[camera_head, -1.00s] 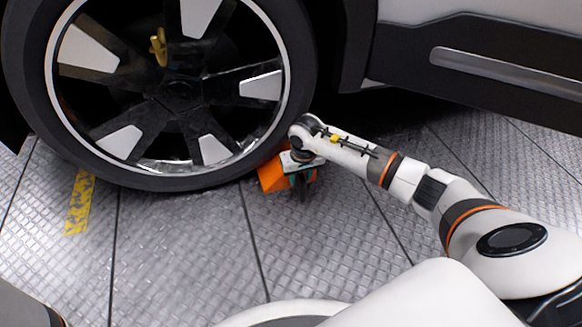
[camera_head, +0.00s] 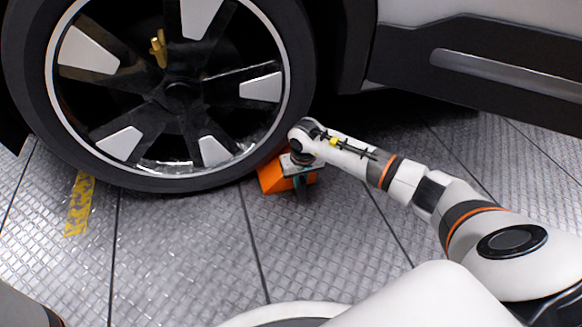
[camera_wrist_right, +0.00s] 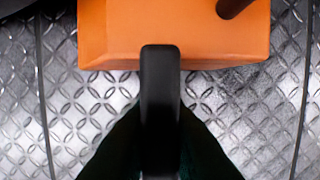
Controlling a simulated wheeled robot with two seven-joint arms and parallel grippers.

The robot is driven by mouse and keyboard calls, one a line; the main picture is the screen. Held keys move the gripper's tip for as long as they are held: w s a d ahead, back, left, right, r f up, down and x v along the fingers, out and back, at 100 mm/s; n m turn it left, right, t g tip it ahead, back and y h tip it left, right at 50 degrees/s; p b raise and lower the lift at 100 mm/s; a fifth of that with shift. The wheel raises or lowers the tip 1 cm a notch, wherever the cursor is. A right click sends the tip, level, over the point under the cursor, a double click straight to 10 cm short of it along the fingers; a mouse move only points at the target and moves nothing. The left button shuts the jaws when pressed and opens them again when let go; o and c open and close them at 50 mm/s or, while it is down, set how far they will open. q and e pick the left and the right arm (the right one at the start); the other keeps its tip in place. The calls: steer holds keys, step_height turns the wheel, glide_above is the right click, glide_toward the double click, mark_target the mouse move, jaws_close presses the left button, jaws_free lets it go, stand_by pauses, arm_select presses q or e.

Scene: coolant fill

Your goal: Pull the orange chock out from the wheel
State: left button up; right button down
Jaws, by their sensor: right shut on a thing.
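The orange chock (camera_head: 272,176) sits on the floor against the lower right of the wheel's tyre (camera_head: 308,75). My right gripper (camera_head: 301,184) points down at the chock's right side, away from the tyre, and is shut on it. The wrist hides part of the chock and the exact grip. In the right wrist view the chock (camera_wrist_right: 190,35) fills the top, with a dark round peg (camera_wrist_right: 232,6) on it. A black bar (camera_wrist_right: 160,100) overlaps its near edge there. My left gripper is out of view.
The car's body and dark sill (camera_head: 470,65) overhang behind my right forearm. The metal tread-plate floor (camera_head: 180,255) is clear in front of the wheel and chock. A yellow marking (camera_head: 79,205) lies on the floor at the left.

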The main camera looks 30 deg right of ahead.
steer(key=shift+s+d, duration=0.25)
steer(key=shift+d, duration=0.85)
stand_by(0.4)
